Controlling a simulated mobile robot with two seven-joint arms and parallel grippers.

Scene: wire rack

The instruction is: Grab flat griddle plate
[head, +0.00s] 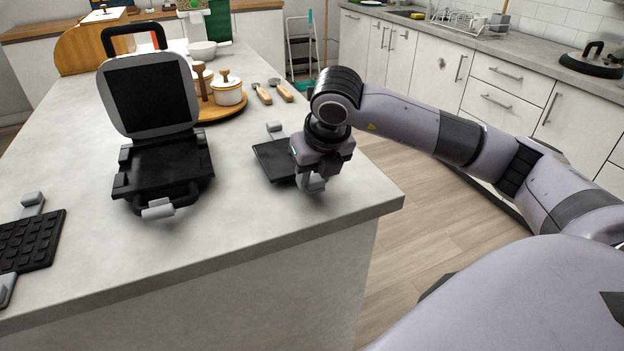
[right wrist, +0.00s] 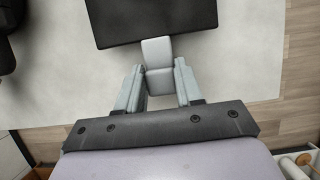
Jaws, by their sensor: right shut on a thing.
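The flat griddle plate (head: 270,159) is a dark, smooth rectangle with light grey tabs at its ends. It is at the right part of the counter, and part of it is hidden behind my right gripper (head: 312,183). In the right wrist view the plate (right wrist: 150,20) shows at the top, with its grey tab (right wrist: 157,52) between the fingers of my right gripper (right wrist: 158,85). The right gripper is shut on that tab. I cannot tell whether the plate touches the counter. My left gripper is not in view.
An open black waffle maker (head: 165,165) stands left of the plate on the counter (head: 240,225). A dimpled waffle plate (head: 30,240) lies at the far left. A wooden tray (head: 222,112) with pots is behind. The counter's right edge is close to the gripper.

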